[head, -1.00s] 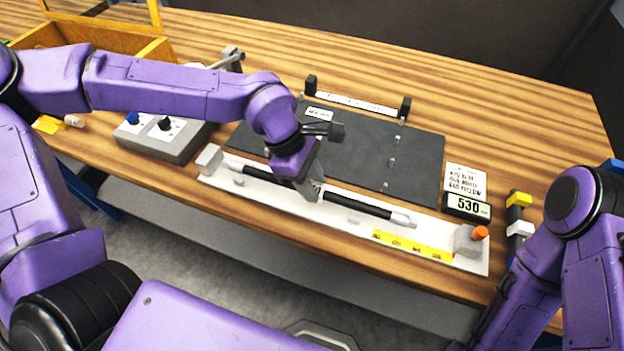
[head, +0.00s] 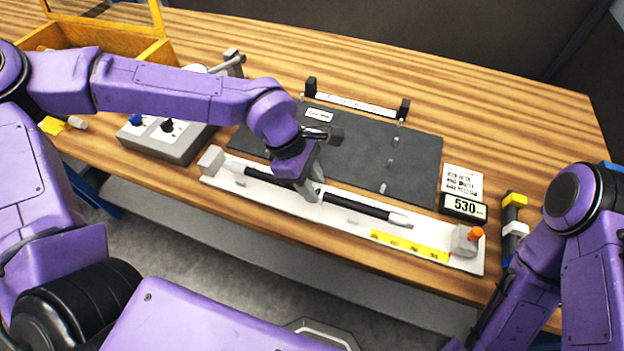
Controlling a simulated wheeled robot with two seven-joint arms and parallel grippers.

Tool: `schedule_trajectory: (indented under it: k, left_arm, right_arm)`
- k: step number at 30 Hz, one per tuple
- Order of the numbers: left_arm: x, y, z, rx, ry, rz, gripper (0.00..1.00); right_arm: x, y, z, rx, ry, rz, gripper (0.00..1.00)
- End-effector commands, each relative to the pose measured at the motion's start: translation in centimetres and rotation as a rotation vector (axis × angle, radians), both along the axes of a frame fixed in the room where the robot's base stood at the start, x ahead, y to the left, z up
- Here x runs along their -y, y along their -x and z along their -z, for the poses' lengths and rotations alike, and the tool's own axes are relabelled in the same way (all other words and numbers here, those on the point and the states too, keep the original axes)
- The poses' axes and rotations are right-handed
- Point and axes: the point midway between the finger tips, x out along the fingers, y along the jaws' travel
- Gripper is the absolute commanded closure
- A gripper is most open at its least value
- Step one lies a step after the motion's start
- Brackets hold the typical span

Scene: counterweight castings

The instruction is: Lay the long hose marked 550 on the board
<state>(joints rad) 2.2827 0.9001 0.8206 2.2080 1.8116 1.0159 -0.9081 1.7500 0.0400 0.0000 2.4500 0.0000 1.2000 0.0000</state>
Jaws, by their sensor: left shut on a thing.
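A black hose (head: 358,208) with pale metal ends lies along a white measuring fixture (head: 335,222) near the table's front edge. My left gripper (head: 313,195) is shut on the hose near its middle and hides part of it. I cannot read a mark on the hose. A small display (head: 465,207) right of the fixture reads 530. The dark board (head: 360,155) lies flat behind the fixture, with small pegs on it and a white label. My right arm is at the right edge, and its gripper is out of view.
A grey box with knobs (head: 168,137) stands left of the board. A yellow wooden crate (head: 150,52) is at the back left. A rack with a white strip (head: 355,106) stands behind the board. A printed card (head: 462,181) stands by the display.

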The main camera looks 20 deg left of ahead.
Motion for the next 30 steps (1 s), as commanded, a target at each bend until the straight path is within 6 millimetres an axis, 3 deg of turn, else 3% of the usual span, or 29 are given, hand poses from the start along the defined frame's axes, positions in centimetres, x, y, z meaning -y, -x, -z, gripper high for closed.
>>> schedule_trajectory:
  k: [30]
  left_arm:
    - [0.0,0.0,1.0,0.003,0.0,0.001,0.93]
  right_arm:
    - [0.0,0.0,0.3,0.0,0.0,0.0,0.57]
